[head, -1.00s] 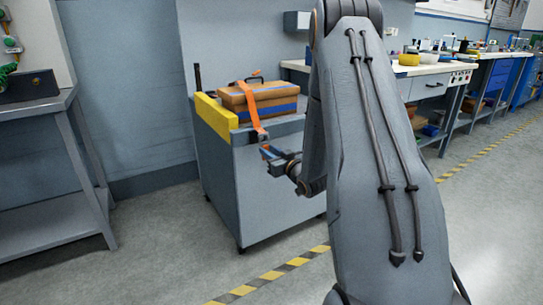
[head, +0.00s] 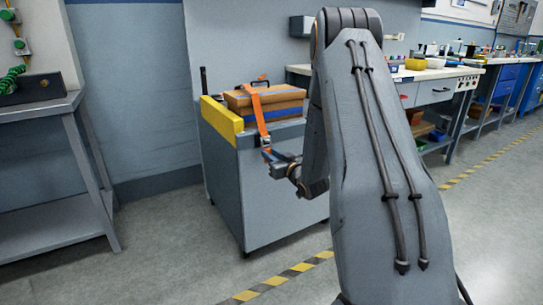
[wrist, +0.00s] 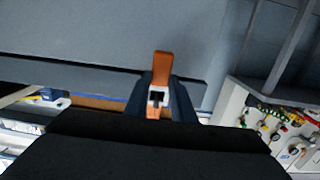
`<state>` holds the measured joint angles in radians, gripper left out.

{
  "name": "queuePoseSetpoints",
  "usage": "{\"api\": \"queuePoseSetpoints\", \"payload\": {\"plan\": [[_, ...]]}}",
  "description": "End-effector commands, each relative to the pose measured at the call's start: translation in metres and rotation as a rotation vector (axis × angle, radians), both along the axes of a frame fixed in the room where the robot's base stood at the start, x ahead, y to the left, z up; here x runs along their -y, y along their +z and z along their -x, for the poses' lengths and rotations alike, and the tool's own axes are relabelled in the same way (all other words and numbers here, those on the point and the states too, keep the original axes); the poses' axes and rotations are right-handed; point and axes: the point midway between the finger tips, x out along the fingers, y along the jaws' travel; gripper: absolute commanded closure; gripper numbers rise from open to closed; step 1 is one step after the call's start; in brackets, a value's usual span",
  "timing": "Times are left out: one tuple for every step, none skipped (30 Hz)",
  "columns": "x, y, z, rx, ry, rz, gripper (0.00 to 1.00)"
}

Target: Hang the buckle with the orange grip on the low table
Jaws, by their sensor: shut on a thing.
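A brown case (head: 290,97) with a black handle and a blue band lies on top of a low grey cabinet (head: 285,185). An orange strap (head: 261,118) runs over the case and down its front to my gripper (head: 269,157), which is in front of the cabinet, just below its top edge. In the wrist view, the buckle with the orange grip (wrist: 161,66) is between the two dark fingers of my gripper (wrist: 158,98), which is shut on it. A pale metal part with a dark slot shows below the grip. I cannot tell what the buckle touches beyond the fingers.
A yellow board (head: 221,119) stands along the cabinet's left edge. A grey metal table (head: 62,108) with a dark box and green coil is at the left. A white workbench (head: 425,75) is behind at the right. The floor in front of the cabinet is clear.

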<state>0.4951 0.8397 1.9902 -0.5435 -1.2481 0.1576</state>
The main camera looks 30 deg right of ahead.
Motion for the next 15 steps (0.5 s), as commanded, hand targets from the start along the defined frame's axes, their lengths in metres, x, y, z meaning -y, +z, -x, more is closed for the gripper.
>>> {"api": "queuePoseSetpoints", "payload": {"plan": [[0.0,0.0002,0.0,0.0,0.0,0.0,1.0],[0.0001,0.0002,0.0,0.0,0.0,0.0,1.0],[0.0001,0.0002,0.0001,0.0,0.0,0.0,1.0],[0.0001,0.0001,0.0001,0.0,0.0,0.0,1.0],[0.0001,0.0002,0.0001,0.0,0.0,0.0,1.0],[0.0001,0.0002,0.0001,0.0,0.0,0.0,1.0],[0.0001,0.0002,0.0001,0.0,0.0,0.0,1.0],[0.0001,0.0002,0.0001,0.0,0.0,0.0,1.0],[0.0001,0.0002,0.0001,0.0,0.0,0.0,1.0],[0.0001,0.0002,0.0001,0.0,0.0,0.0,0.72],[0.0001,0.0002,0.0001,0.0,0.0,0.0,0.67],[0.0001,0.0002,0.0001,0.0,0.0,0.0,0.61],[0.0001,0.0002,0.0001,0.0,0.0,0.0,0.56],[0.0001,0.0002,0.0001,0.0,0.0,0.0,0.56],[0.0001,0.0002,0.0001,0.0,0.0,0.0,0.56]]}}
